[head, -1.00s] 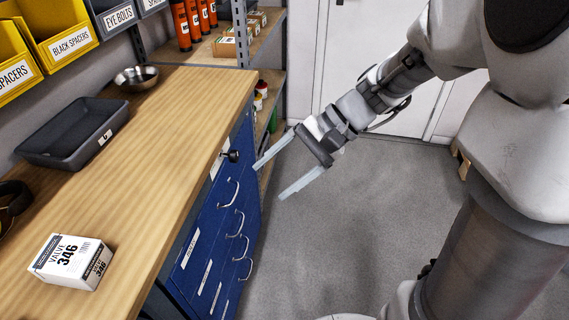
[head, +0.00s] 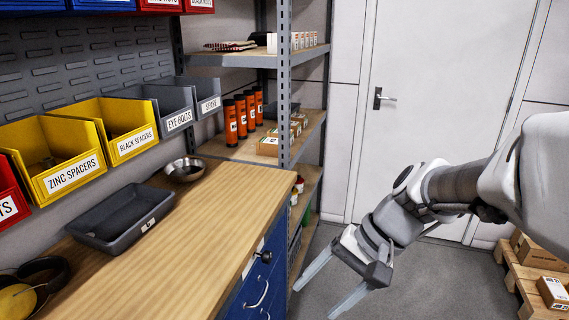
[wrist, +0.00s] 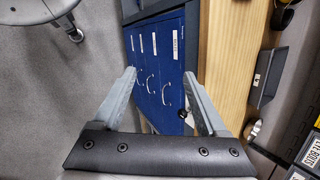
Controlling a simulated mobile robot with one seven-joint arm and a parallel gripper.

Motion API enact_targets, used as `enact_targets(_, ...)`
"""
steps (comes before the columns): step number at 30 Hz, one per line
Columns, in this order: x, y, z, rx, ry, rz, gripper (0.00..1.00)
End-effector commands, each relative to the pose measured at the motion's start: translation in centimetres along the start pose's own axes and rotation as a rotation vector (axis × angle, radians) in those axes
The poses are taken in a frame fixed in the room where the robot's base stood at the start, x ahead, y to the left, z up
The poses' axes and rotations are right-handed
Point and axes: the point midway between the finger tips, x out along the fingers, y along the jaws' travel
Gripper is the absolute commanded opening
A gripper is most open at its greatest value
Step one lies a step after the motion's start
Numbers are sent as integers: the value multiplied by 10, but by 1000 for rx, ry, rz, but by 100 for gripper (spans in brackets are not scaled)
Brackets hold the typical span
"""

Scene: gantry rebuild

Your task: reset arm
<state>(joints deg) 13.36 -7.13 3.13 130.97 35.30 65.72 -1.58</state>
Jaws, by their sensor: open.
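My gripper (head: 333,292) is open and empty in the head view, its two pale fingers pointing down and left over the floor beside the workbench. In the wrist view my gripper (wrist: 162,88) also shows open, with nothing between the fingers. Beyond the fingers stand the blue drawers (wrist: 155,62) of the bench. The arm reaches in from the right side of the head view, bent at the wrist.
The wooden bench top (head: 190,240) holds a dark tray (head: 120,216) and a metal bowl (head: 184,169). Shelving (head: 285,90) with orange tubes (head: 230,122) stands behind. A pallet (head: 525,280) with boxes lies at right. Grey floor (head: 430,285) is open between.

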Motion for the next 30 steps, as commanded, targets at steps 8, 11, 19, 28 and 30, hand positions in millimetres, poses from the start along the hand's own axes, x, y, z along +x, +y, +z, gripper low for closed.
enact_targets(8, -70, 6, 38, -267, 243, 215, 76)
enact_targets(11, -94, 10, 47, -364, 341, 286, 76)
enact_targets(19, -142, 14, 60, -543, 538, 406, 76)
enact_targets(28, -150, 16, 61, -576, 576, 429, 76)
enact_targets(30, -150, 16, 61, -576, 576, 429, 76)
